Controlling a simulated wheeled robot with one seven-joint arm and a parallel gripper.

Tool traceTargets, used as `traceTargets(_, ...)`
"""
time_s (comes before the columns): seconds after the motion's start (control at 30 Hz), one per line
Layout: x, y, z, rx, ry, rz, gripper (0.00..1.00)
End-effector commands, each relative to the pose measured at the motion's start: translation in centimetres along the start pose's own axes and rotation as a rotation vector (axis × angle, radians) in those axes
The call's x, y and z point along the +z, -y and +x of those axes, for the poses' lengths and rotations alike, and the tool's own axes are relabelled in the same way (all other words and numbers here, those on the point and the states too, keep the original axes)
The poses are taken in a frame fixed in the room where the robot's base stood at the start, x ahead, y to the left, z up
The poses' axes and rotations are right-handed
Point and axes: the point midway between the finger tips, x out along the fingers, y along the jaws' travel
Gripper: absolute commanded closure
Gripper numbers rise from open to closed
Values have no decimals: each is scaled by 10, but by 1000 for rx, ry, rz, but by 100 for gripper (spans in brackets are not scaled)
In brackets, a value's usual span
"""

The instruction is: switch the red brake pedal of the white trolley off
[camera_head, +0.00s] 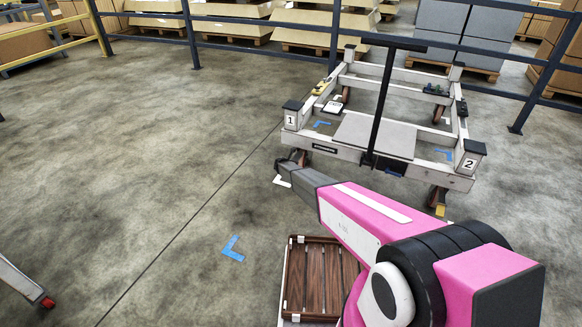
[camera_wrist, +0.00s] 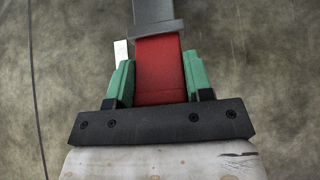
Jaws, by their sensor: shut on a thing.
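The white trolley (camera_head: 345,153) stands in the upper right of the head view, with corner posts marked 1 and 2. My gripper (camera_head: 284,163) is low beside the front-left wheel, under post 1. In the wrist view, the two green fingers of my gripper (camera_wrist: 159,88) are shut on the red brake pedal (camera_wrist: 159,68), one finger on each side of it. A grey part crosses the far end of the pedal. The pedal cannot be made out in the head view, and its near end is hidden by a black bar in the wrist view.
A brown slatted wooden tray (camera_head: 290,285) is at the bottom, beside my arm. A white beam with a red end (camera_head: 47,301) is at bottom left. Dark blue railings (camera_head: 265,22) run behind the trolley, with pallets and boxes beyond.

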Motion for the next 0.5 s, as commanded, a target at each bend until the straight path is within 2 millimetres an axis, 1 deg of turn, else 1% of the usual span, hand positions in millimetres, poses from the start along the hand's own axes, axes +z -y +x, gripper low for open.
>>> traceTargets(0.23, 0, 0, -1, 1, 0, 0, 96)
traceTargets(0.27, 0, 0, -1, 1, 0, 0, 50)
traceTargets(0.3, 0, 0, -1, 1, 0, 0, 37)
traceTargets(0.33, 0, 0, -1, 1, 0, 0, 28)
traceTargets(0.5, 0, 0, 0, 1, 1, 0, 28)
